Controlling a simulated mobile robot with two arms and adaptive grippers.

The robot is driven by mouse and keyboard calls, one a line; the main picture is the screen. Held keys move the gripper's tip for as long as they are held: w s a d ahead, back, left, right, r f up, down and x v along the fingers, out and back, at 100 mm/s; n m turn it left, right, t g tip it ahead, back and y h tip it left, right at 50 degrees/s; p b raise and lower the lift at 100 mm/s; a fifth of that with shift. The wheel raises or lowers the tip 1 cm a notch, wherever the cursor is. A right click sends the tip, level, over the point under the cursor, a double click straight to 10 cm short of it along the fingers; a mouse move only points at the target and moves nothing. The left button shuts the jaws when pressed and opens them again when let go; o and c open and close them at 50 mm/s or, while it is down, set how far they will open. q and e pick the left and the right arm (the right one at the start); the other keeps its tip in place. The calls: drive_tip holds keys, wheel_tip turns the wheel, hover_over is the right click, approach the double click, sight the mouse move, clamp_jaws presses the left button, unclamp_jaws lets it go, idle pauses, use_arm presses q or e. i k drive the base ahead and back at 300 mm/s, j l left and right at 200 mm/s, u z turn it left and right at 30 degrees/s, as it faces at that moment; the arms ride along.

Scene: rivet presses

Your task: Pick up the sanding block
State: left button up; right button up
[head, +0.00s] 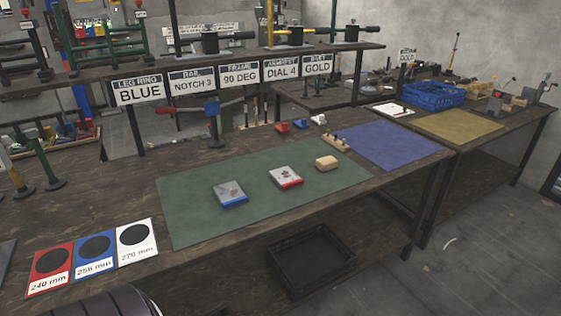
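A small tan block (327,163) lies on the right part of the green mat (190,190) on the workbench; it looks like the sanding block, though no label on it can be read. Its top is paler than its sides and nothing covers it. Neither of my grippers shows in the head view.
On the mat left of the block lie a grey-topped box with a red edge (286,178) and one with a blue edge (230,194). A small wooden holder (335,144) stands just behind the block. A blue mat (390,147) lies to the right. Mat's front is clear.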

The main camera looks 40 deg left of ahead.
sight(324, 164)
drive_tip(key=u, duration=1.1)
drive_tip(key=i+z, duration=0.1)
drive_tip(key=i, duration=0.25)
